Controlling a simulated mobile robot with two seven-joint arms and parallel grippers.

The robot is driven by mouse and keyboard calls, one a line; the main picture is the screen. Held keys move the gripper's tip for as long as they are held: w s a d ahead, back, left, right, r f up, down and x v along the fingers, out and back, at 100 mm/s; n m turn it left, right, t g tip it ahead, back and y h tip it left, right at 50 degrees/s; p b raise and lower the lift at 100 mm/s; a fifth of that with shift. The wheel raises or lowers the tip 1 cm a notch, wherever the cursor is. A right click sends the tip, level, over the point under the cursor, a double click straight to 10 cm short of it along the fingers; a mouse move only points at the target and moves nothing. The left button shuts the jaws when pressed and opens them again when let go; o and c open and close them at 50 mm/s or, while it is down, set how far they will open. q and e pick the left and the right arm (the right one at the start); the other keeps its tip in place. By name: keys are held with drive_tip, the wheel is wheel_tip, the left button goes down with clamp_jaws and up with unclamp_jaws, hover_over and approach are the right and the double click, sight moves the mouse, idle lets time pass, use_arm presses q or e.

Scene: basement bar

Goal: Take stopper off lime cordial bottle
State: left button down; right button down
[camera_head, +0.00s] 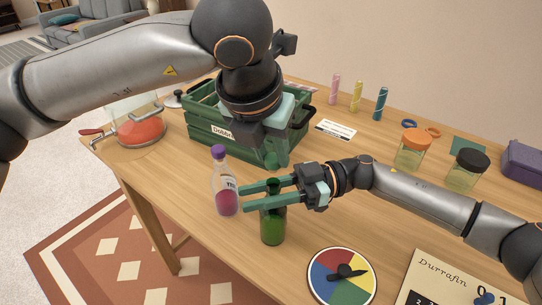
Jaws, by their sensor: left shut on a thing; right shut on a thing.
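The green bottle (273,226), which I take to be the lime cordial bottle, stands upright near the table's front edge. My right gripper (263,194) comes in from the right and is shut on its upper part, its teal fingers on either side. My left gripper (276,158) points down just above the bottle's mouth. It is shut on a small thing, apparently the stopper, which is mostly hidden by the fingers. I cannot clearly tell whether this still touches the bottle's neck.
A purple-capped bottle (226,187) stands close left of the green bottle. A green crate (205,130) is behind, partly covered by my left arm. A coloured dial (342,278) lies at front right. Jars with orange (412,150) and black (467,170) lids stand beyond my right arm.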

use_arm(q)
wheel_tip(320, 180, up, 3)
drive_tip(key=shift+f, duration=0.2)
use_arm(e)
drive_tip(key=shift+f, duration=0.25)
drive_tip(key=c, duration=0.9)
unclamp_jaws()
drive_tip(key=o, duration=0.4)
drive_tip(key=shift+r, duration=0.1)
drive_tip(key=shift+d+r, duration=0.1)
